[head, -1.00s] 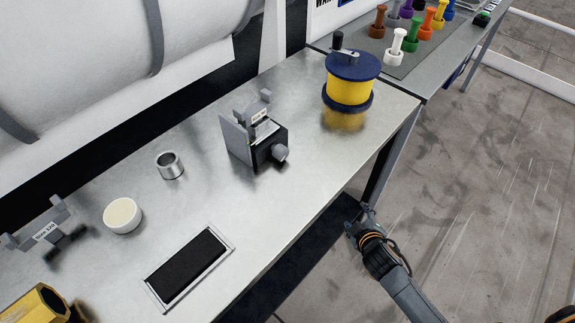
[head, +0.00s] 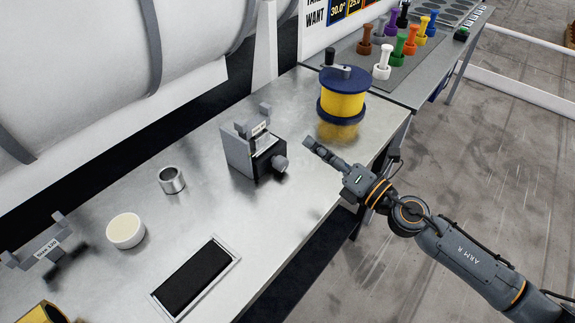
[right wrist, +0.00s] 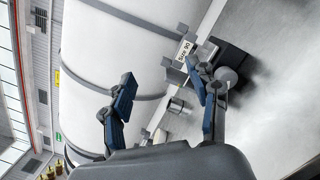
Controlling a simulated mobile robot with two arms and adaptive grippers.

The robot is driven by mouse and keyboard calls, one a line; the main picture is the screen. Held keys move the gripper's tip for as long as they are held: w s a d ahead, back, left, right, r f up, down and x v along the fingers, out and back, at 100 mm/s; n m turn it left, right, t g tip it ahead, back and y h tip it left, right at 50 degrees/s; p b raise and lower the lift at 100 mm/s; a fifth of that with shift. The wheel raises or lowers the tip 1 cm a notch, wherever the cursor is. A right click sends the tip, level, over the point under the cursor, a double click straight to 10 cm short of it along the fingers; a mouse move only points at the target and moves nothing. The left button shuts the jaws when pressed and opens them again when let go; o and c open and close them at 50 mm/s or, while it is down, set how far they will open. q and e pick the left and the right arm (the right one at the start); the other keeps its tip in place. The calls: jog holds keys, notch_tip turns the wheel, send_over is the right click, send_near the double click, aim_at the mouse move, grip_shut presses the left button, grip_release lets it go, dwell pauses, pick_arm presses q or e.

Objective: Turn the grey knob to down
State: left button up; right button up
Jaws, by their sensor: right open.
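The grey knob (head: 280,163) sticks out from the front of a small black and grey block device (head: 238,152) on the metal table. In the right wrist view the knob (right wrist: 227,75) shows just beyond one finger, beside the device's label (right wrist: 184,50). My right gripper (head: 312,148) is a short way right of the knob in the head view, apart from it. In the right wrist view its fingers (right wrist: 165,98) are spread with nothing between them. My left gripper is not in view.
A yellow spool with blue flanges (head: 343,98) stands behind my right gripper. A metal cup (head: 172,180), a white round pot (head: 126,231) and a black framed pad (head: 195,278) are on the table (head: 110,275). Coloured pegs (head: 383,62) stand on the bench beyond.

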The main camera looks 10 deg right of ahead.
aim_at(285, 166)
jog(key=d+f+n+g, duration=0.1)
jog(key=f+n+g, duration=0.1)
jog(key=n, duration=0.1)
jog(key=d+f+n+g, duration=0.1)
jog(key=f+n+g, duration=0.1)
jog(key=f+n, duration=0.1)
jog(key=d+f+n+g+h, duration=0.1)
jog(key=f+n+g, duration=0.1)
jog(key=n, duration=0.1)
jog(key=shift+w+d+f+n, duration=0.15)
jog(key=shift+d+f+n, duration=0.2)
jog(key=shift+d+n, duration=0.05)
jog(key=p+x, duration=0.1)
jog(key=x, duration=0.5)
jog(key=p+x, duration=0.1)
jog(key=x, duration=0.5)
jog(key=shift+a+f, duration=0.2)
jog(key=shift+f, duration=0.1)
jog(key=shift+w+a+f, duration=0.3)
jog(key=shift+a, duration=0.15)
jog(key=shift+c, duration=0.5)
